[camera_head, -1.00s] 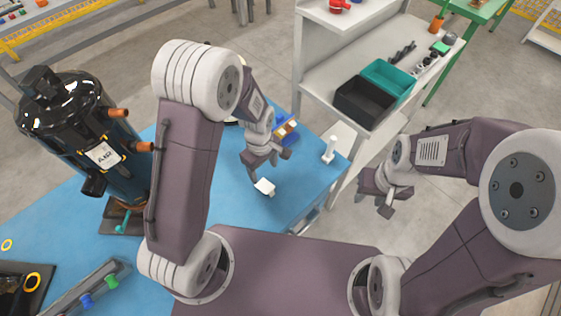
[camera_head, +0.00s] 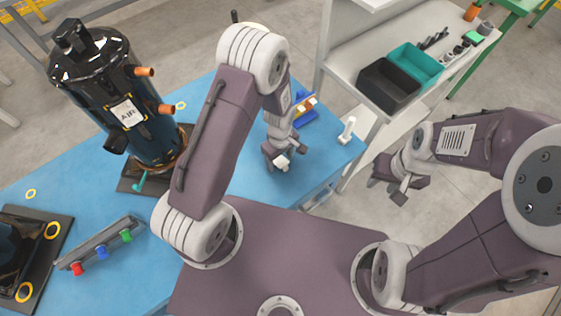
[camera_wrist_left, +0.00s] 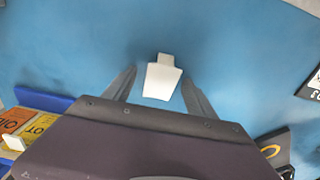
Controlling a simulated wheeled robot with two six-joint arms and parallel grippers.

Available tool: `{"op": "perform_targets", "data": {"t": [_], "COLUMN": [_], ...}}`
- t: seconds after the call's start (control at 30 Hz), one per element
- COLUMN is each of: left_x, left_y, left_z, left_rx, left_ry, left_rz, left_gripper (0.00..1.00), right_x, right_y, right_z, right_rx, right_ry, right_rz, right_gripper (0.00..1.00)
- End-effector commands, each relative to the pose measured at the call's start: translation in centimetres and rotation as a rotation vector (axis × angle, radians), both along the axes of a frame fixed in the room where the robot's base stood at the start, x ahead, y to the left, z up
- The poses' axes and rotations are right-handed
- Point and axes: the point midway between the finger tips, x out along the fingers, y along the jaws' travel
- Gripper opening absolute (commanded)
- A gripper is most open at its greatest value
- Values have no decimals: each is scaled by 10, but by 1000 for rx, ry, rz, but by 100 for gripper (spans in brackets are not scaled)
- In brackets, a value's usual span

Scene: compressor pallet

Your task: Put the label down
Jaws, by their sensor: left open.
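A small white piece (camera_head: 283,162), which I take for the label, is at my left gripper over the blue table (camera_head: 335,165). In the left wrist view the white piece (camera_wrist_left: 162,78) sits between two spread dark fingers, with a gap on each side. My left gripper (camera_head: 276,161) is open and close above the table; the wrist view shows its fingers too (camera_wrist_left: 158,88). I cannot tell whether the piece touches the table. A framed "AIR" label (camera_head: 125,114) is on the black compressor (camera_head: 110,95). My right gripper (camera_head: 398,194) hangs over the floor, right of the table, with no object visible in it.
A blue holder with orange and yellow labels (camera_wrist_left: 28,122) is beside my left gripper. A white upright item (camera_head: 347,130) stands near the table's right edge. A shelf with a black bin (camera_head: 388,86) and teal bin (camera_head: 416,65) is beyond. A rail with coloured knobs (camera_head: 100,245) lies front left.

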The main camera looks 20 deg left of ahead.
Motion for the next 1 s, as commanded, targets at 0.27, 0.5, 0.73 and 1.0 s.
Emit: {"op": "perform_targets", "data": {"t": [0.27, 0.5, 0.73, 1.0], "left_x": [0, 0, 0, 2], "left_y": [0, 0, 0, 0], "left_z": [0, 0, 1, 33], "left_rx": [-1, -1, -1, -1], "left_ry": [-1, -1, -1, -4], "left_rz": [0, 0, 0, 0], "left_gripper": [43, 2, 1, 1], "right_x": [0, 0, 0, 0], "right_y": [0, 0, 0, 0], "right_z": [0, 0, 0, 5], "right_rx": [0, 0, 0, 0], "right_ry": [0, 0, 0, 0], "right_rz": [0, 0, 0, 0], "right_gripper": [39, 39, 39, 39]}}
